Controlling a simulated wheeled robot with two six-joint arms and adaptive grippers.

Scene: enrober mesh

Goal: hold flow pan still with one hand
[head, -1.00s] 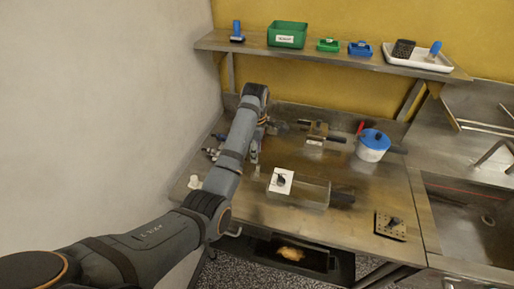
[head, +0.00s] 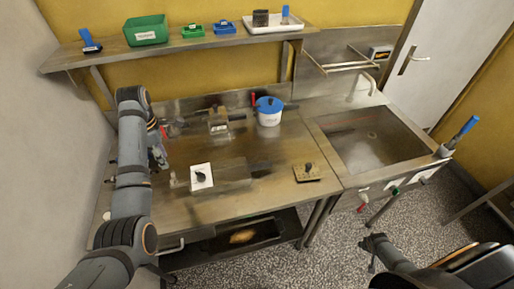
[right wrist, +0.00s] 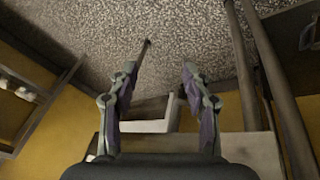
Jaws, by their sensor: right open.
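A metal pan-like box (head: 232,180) lies on the steel worktop (head: 265,215), with a white card (head: 201,177) bearing a dark knob at its left end. I cannot tell for sure that it is the flow pan. My left gripper (head: 160,150) is over the left part of the worktop, behind and left of the box, apparently apart from it. Its fingers are too small and dark to read. My right gripper (head: 372,248) is low at the right, over the floor in front of the sink. In the right wrist view it is open and empty (right wrist: 158,85).
A blue-lidded white pot (head: 269,116) and a brown block-like device (head: 218,122) stand at the back. A perforated plate (head: 307,173) lies front right. A dark tray (head: 240,238) sits below the worktop. The sink (head: 365,140) is at right; a shelf (head: 210,47) runs above.

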